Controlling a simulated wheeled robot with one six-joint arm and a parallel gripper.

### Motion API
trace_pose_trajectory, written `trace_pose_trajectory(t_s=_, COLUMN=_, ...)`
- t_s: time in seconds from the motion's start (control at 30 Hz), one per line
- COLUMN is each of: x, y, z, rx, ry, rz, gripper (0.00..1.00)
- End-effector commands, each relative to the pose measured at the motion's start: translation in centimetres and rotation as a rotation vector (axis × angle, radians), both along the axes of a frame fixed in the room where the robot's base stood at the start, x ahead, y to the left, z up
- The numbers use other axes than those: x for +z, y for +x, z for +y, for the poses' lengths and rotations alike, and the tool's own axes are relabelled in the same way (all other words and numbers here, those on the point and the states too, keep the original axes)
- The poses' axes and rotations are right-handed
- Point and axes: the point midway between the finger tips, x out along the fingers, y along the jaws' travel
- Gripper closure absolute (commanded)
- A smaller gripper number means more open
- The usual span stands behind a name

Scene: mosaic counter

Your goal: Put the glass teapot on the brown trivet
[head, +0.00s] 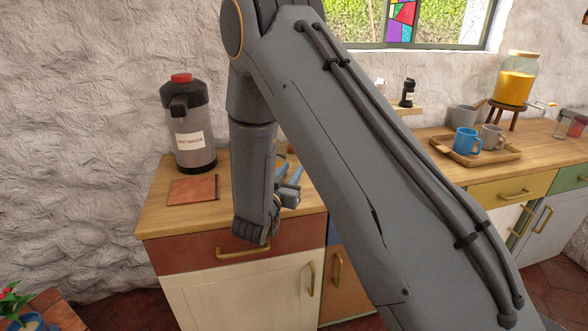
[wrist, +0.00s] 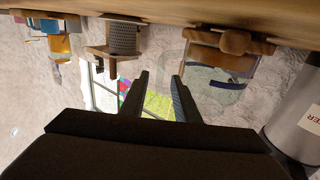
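The brown trivet (head: 193,189) is a flat square on the left end of the counter, in front of the hot water dispenser. In the head view my arm hides much of the counter, and I cannot make out the glass teapot there. In the wrist view, where the counter is at the top, a faint clear glass shape (wrist: 205,82) with a dark blue band, right of the fingers, seems to be the teapot. My gripper (wrist: 160,80) is open, with only background showing between its fingers. In the head view my gripper (head: 292,177) is over the counter, right of the trivet.
The hot water dispenser (head: 190,125) stands behind the trivet. A wooden tray (head: 507,154) with a blue mug (head: 466,141) and a grey mug is at the right. A juice jar (head: 514,78) on a small stand is farther back. The trivet's top looks clear.

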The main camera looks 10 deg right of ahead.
Motion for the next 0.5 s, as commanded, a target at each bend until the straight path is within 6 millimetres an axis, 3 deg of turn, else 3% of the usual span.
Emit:
trace_pose_trajectory(t_s=0.3, x=-0.1, y=-5.2, z=3.7, rx=0.004, ry=0.000, rz=0.001, gripper=0.72)
trace_pose_trajectory(t_s=0.5, x=-0.1, y=-6.9, z=4.7, rx=0.001, ry=0.000, rz=0.000, gripper=0.72)
